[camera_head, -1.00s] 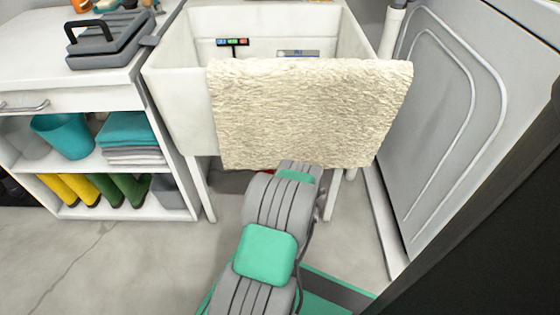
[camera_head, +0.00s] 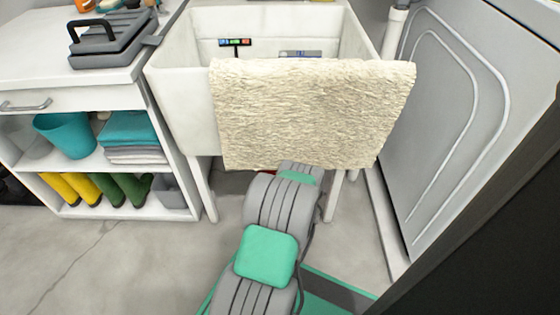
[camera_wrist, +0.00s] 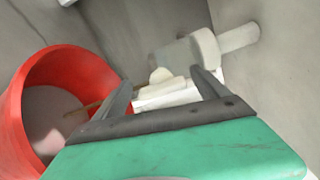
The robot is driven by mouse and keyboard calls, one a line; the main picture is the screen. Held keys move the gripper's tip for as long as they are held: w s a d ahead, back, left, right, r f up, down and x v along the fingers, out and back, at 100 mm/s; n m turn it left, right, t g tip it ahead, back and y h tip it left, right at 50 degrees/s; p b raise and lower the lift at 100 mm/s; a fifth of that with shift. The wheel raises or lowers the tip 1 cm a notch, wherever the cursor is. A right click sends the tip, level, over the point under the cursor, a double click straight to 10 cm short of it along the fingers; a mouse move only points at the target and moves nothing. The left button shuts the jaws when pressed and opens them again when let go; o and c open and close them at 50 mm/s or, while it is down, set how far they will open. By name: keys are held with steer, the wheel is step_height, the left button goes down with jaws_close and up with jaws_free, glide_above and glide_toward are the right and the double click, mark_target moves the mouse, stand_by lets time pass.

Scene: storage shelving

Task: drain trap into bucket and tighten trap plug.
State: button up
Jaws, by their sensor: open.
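In the wrist view, a white trap (camera_wrist: 207,48) with a short pipe stub lies just beyond my gripper (camera_wrist: 160,88). My gripper is open, its two dark fingers on either side of a white fitting (camera_wrist: 165,95) with a small cream knob (camera_wrist: 160,75). I cannot tell whether the fingers touch it, or which piece is the plug. The red bucket (camera_wrist: 72,62) is at the left, its mouth facing the camera and something pale inside. In the head view only a sliver of red shows beneath the sink; my arm hides the trap and gripper.
A white utility sink (camera_head: 180,85) with a cream towel (camera_head: 310,110) over its front stands above my arm. A white shelf unit (camera_head: 70,212) is on the left and a grey panelled appliance (camera_head: 460,100) on the right. Bare floor lies at the front left.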

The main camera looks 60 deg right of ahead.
steer(key=p+v, duration=0.2)
steer(key=v, duration=0.5)
steer(key=shift+s+a, duration=0.15)
steer(key=shift+a, duration=0.2)
steer(key=shift+s, duration=0.15)
